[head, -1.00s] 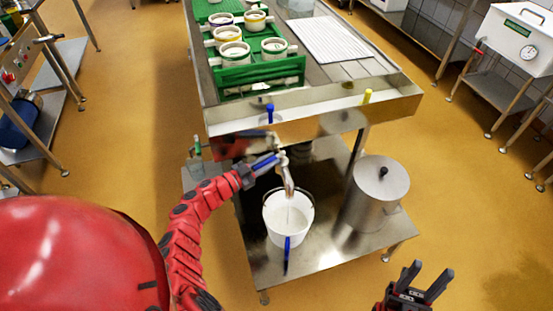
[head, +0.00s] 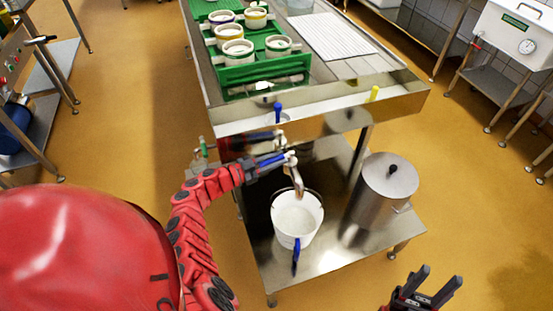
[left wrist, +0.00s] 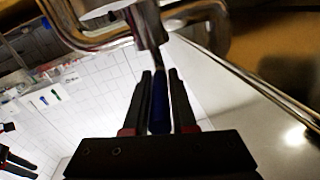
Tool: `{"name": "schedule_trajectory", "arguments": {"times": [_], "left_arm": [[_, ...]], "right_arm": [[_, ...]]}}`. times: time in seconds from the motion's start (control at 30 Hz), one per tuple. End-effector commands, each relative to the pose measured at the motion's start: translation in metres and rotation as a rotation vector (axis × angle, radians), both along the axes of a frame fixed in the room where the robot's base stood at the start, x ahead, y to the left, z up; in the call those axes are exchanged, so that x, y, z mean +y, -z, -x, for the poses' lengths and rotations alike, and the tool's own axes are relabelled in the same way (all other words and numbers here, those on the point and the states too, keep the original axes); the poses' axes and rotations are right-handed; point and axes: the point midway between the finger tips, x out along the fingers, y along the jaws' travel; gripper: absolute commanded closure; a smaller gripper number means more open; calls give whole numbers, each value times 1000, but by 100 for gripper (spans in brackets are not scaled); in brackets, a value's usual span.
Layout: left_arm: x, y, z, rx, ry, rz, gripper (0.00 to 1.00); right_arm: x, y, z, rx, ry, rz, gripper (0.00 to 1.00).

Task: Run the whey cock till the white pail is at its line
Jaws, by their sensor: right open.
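The white pail (head: 309,235) stands upright on the lower steel shelf, under the metal spout of the whey cock (head: 296,178). Pale liquid (head: 296,219) shows inside; I cannot make out its line. A blue grip hangs at the pail's front. No clear stream shows between spout and pail. My left gripper (head: 284,158) is at the cock, shut on its blue handle, which sits between the fingers in the left wrist view (left wrist: 158,108). My right gripper (head: 440,275) is open and empty at the lower right, away from the pail.
A lidded steel can (head: 385,190) stands right of the pail on the shelf (head: 340,262). Above is the steel table (head: 330,107) with cheese moulds (head: 238,52) in green trays.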

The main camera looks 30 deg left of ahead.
Motion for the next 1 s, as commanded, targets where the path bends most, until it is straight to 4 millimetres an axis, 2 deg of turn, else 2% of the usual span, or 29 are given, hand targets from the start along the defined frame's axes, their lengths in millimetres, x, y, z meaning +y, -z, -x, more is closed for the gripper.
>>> {"name": "schedule_trajectory", "arguments": {"times": [0.03,0.13,0.43,0.57,0.67,1.0], "left_arm": [[0,0,0,0,0,0,65],[0,0,0,-1,1,0,48],[0,0,1,-1,1,1,48],[8,0,9,-1,0,0,48],[18,1,25,1,3,-1,48],[75,2,94,2,-3,0,48]], "right_arm": [[0,0,0,0,0,0,50],[0,0,0,0,0,0,50],[0,0,0,0,0,0,50],[0,0,0,0,0,0,50],[0,0,0,0,0,0,50],[0,7,0,0,0,0,50]]}}
